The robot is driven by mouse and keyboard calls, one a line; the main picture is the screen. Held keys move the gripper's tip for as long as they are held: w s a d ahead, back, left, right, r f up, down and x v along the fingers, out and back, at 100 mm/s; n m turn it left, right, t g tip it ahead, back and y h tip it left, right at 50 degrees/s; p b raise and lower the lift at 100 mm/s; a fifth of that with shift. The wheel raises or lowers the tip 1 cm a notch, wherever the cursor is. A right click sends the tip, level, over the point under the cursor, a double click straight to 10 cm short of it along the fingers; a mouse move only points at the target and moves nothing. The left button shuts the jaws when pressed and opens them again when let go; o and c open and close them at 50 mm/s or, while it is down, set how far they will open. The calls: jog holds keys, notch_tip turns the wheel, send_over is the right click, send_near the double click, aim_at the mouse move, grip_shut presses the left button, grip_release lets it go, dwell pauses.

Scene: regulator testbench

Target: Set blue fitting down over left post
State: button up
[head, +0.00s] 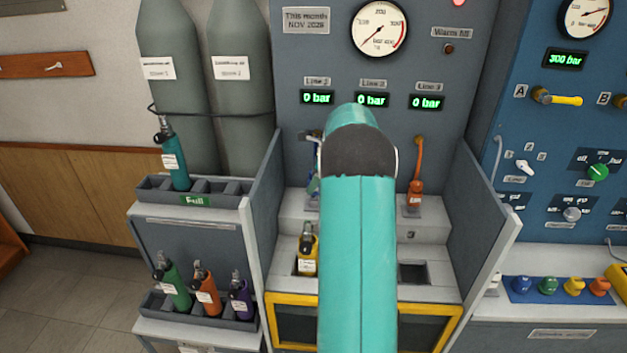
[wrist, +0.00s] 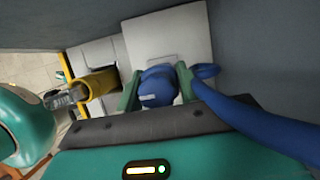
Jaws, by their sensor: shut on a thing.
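The blue fitting (wrist: 157,92) is between the green fingertips of my gripper (wrist: 158,84) in the wrist view, and the gripper is shut on it. A blue hose (wrist: 235,112) runs from beside the fitting to the right. The fitting is above a pale block (wrist: 165,35). I cannot see the left post; it is hidden under the fitting or behind my arm. I cannot tell whether the fitting touches the post. In the head view my arm covers the middle of the bench and most of the gripper.
A yellow bottle (head: 307,255) stands close to my gripper and shows in the wrist view (wrist: 95,85). An orange fitting (head: 414,192) with its hose is on the right. Grey side walls (head: 262,215) bound the bay. Several bottles stand in the left racks.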

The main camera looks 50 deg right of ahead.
jog(key=shift+f, duration=1)
dwell(0.4)
jog(key=o, duration=1.2)
jog(key=shift+o, duration=0.2)
jog(key=v, duration=1.3)
jog(key=shift+r, duration=0.4)
jog(key=shift+s+d, duration=0.1)
